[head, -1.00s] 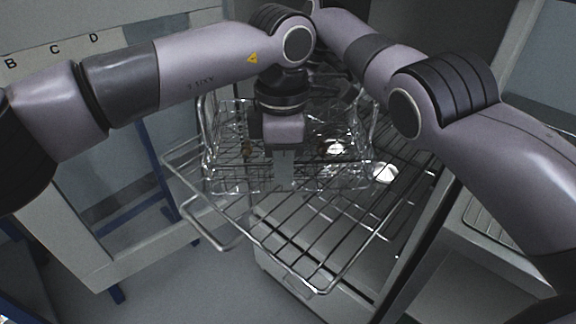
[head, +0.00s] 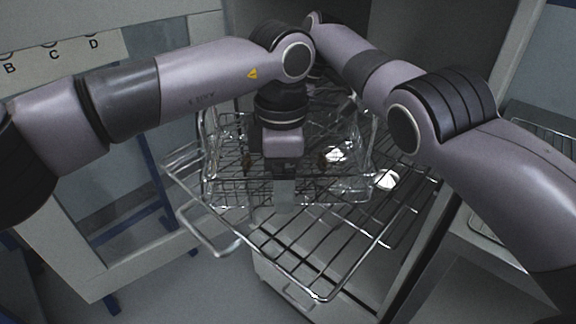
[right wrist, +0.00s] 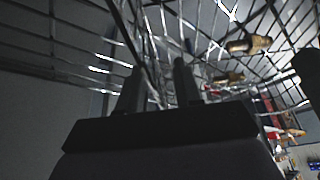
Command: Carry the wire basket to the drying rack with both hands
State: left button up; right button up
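The wire basket (head: 212,150) is in the middle of the head view, over a pulled-out wire shelf; I cannot tell whether it touches it. Small brownish parts (head: 246,163) lie inside. My left gripper (head: 284,190) points down at the basket's near side, seen edge-on, so its finger gap is hidden. My right gripper is hidden behind my arms in the head view. In the right wrist view its two fingers (right wrist: 158,88) stand apart among basket wires, with wire lines between them; whether they grip one is unclear. Which surface is the drying rack is unclear.
The wire shelf (head: 300,278) juts toward me below the basket. A grey frame with a panel lettered B, C, D (head: 54,55) stands at left. At right, a wire rack (head: 548,135) is partly hidden by my right arm. Open floor shows at lower left.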

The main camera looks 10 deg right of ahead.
pick_arm(q)
jog(key=shift+s, duration=0.2)
jog(key=shift+s+a, duration=0.25)
jog(key=shift+s, duration=0.3)
jog(key=shift+s+a+r, duration=0.25)
jog(key=shift+s+r, duration=0.05)
jog(key=shift+s, duration=0.4)
notch_tip(320, 180, up, 7)
jog(key=shift+s+r, duration=0.2)
jog(key=shift+s, duration=0.25)
jog(key=shift+a, duration=0.1)
pick_arm(e)
jog(key=o, duration=0.8)
